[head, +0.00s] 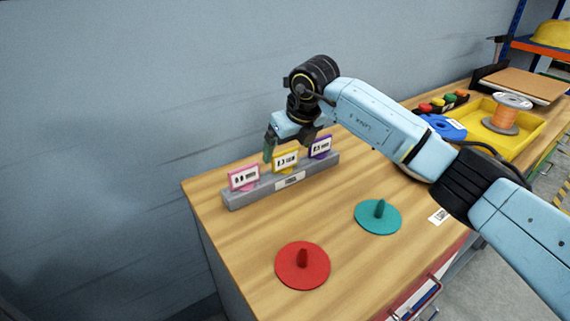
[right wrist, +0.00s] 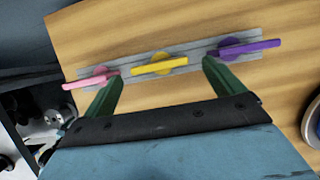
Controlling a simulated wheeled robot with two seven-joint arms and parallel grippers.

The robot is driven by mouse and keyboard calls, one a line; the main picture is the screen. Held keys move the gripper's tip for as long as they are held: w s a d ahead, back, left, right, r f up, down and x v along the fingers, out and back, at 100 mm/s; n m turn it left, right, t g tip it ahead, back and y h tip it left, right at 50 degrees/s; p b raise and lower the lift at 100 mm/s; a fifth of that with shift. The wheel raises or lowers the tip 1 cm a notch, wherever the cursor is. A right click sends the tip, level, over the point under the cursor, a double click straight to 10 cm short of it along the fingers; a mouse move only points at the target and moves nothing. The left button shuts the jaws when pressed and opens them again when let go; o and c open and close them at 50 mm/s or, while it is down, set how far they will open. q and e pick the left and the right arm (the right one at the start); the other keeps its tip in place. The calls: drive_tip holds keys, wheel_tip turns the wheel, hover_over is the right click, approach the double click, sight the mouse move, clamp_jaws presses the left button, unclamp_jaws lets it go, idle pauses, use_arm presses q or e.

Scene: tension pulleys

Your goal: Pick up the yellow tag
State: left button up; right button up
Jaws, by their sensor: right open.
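The yellow tag (head: 285,161) stands upright in the middle of a grey rack (head: 234,198), between a pink tag (head: 243,178) and a purple tag (head: 320,147). In the right wrist view the yellow tag (right wrist: 158,65) lies between the directions of my two green fingertips, beyond them. My right gripper (right wrist: 163,82) is open and empty, with its fingers apart on either side of the yellow tag's line and not seen touching it. In the head view the right gripper (head: 287,147) is just behind and above the tag. My left gripper is not in view.
A red disc (head: 303,268) and a teal disc (head: 385,222), each with an upright grip, lie on the wooden bench (head: 240,245). A wall stands behind.

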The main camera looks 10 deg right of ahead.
sight(286, 155)
drive_tip(key=b+x, duration=0.1)
drive_tip(key=x, duration=0.3)
drive_tip(key=shift+w+f, duration=0.1)
drive_tip(key=shift+f, duration=0.2)
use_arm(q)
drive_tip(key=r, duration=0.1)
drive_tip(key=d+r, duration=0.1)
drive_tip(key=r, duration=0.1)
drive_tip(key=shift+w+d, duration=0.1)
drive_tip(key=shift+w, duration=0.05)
use_arm(e)
drive_tip(key=shift+c, duration=0.2)
drive_tip(key=c, duration=1)
drive_tip(key=shift+r, duration=0.1)
drive_tip(key=shift+r, duration=0.35)
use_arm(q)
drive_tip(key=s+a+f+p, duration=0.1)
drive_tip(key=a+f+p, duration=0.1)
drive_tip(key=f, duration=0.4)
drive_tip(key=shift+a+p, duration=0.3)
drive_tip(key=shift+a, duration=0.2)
use_arm(e)
wheel_tip(286, 155, up, 9)
drive_tip(key=shift+r, duration=0.15)
